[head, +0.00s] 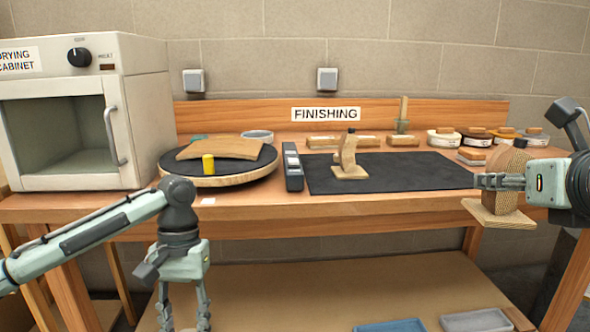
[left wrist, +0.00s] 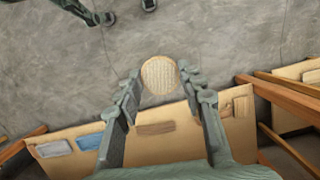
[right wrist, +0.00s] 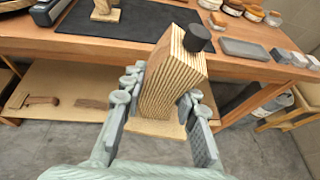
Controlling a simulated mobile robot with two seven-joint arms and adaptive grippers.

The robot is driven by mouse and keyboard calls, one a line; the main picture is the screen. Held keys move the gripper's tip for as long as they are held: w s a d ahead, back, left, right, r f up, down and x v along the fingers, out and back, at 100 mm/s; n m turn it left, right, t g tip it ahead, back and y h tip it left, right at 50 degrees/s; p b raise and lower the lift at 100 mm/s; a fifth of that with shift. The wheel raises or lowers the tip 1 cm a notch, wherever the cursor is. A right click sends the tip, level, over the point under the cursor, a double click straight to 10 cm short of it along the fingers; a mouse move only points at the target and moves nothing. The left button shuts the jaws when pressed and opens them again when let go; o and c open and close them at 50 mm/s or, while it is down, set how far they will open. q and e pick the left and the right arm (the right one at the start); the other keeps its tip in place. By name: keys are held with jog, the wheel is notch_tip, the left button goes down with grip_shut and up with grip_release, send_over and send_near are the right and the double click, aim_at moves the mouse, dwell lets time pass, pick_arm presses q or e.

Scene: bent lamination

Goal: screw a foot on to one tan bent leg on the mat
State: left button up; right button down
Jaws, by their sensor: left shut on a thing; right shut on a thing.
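My right gripper (head: 480,181) is shut on a tan, layered bent leg (head: 504,182) and holds it off the mat, past the bench's right front. It also shows in the right wrist view (right wrist: 168,88), with a flat base plate below and a short black cylinder (right wrist: 197,37) at its top. Another tan bent leg (head: 347,160) stands on the dark mat (head: 420,170), with a small dark piece on top. My left gripper (head: 183,318) points down in front of the bench. In the left wrist view it is shut on a round tan piece (left wrist: 159,75); whether this is a foot is unclear.
A dark grey long tool (head: 292,168) lies beside the mat. A drying cabinet (head: 85,115) stands left; several round tubs line the back right. Much of the mat is clear.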

notch_tip(320, 180, down, 16)
jog(key=s+a+f, duration=0.4)
jog(key=a+f, duration=0.5)
jog(key=a, duration=0.3)
jog(key=shift+a+n+y, duration=0.3)
jog(key=shift+a+y, duration=0.1)
jog(key=s+a+r+n+g+y, duration=0.1)
jog(key=s+a+n+g+y, duration=0.1)
jog(key=a+n+y, duration=0.6)
jog(key=a+g, duration=0.1)
jog(key=a, duration=0.4)
jog(key=shift+a+y, duration=0.25)
jog(key=shift+y, duration=0.15)
